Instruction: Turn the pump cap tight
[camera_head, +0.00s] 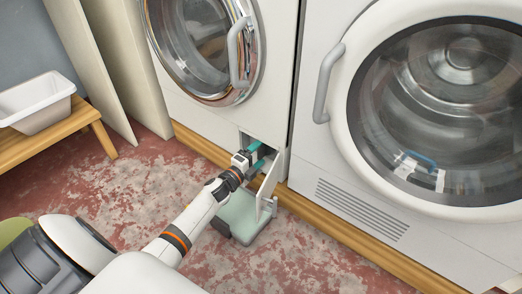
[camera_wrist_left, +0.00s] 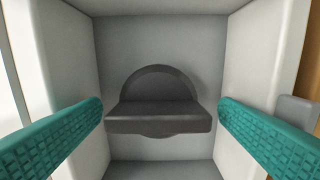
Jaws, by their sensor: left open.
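The pump cap (camera_wrist_left: 160,103) is a dark grey disc with a wide, level grip bar across it. It sits at the back of a recess and shows in the left wrist view; in the head view it is hidden. My left gripper (camera_head: 262,157) reaches into the opening low on the left machine. Its teal fingers (camera_wrist_left: 160,130) are spread open on either side of the cap's bar, with a gap on both sides, and touch nothing that I can see. My right gripper is in neither view.
The recess walls (camera_wrist_left: 160,30) stand close around the fingers. An open flap (camera_head: 267,187) hangs beside my left wrist. A pale green tray (camera_head: 240,217) lies on the floor below. A second machine (camera_head: 345,190) stands to the right. A white tub (camera_head: 36,103) sits on a wooden bench (camera_head: 50,135) at left.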

